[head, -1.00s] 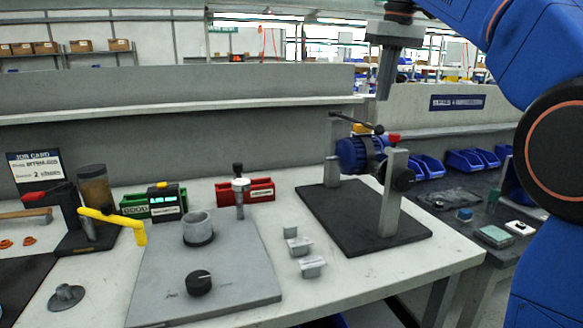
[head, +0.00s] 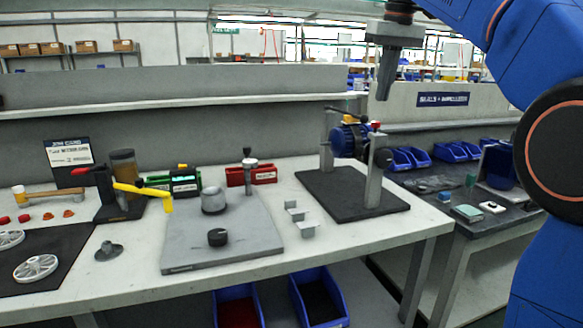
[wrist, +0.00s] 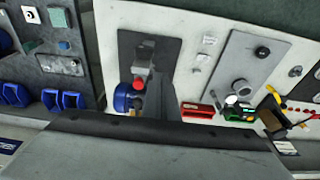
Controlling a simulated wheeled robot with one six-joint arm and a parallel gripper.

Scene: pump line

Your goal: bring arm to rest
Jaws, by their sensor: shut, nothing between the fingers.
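My gripper (head: 387,75) hangs from my blue arm at the upper right of the head view, pointing down. Its fingers are shut with nothing between them. It appears high above the bench and apart from everything on it. In the wrist view, my gripper's dark body fills the lower middle, and the bench is seen from above. The blue pump (head: 350,142) stands on a dark base plate (head: 328,198) at the right end of the bench; it also shows in the wrist view (wrist: 124,97).
A grey plate (head: 235,245) with a cup and black knob lies mid-bench. A yellow-handled tool (head: 140,190) is at left. A side table (head: 440,222) with blue bins stands right. Blue crates (head: 318,300) sit below.

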